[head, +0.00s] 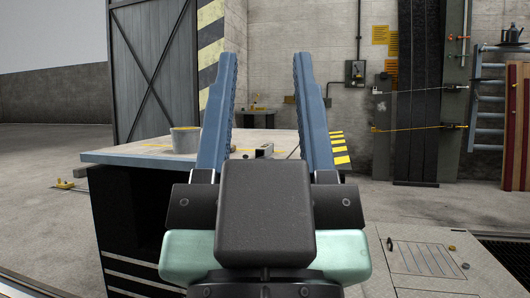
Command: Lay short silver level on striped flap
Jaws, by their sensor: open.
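My gripper (265,56) is open, its two blue fingers pointing up and away from me with nothing between the tips. A small silver-grey bar with a dark end (264,151), which looks like the short level, lies on the workbench, seen in the gap between the fingers. It is small and partly hard to make out. A yellow-and-black striped flap (341,149) shows just right of the right finger, near the bench's right end. Its left part is hidden by the finger, and I cannot tell how it is attached.
The workbench (110,157) has a pale top and dark base. A grey pot (186,140) stands on it at left. A wall panel with hanging dark strips (419,90) and a blue rack (489,100) are at right. A floor plate (430,262) with small parts lies front right.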

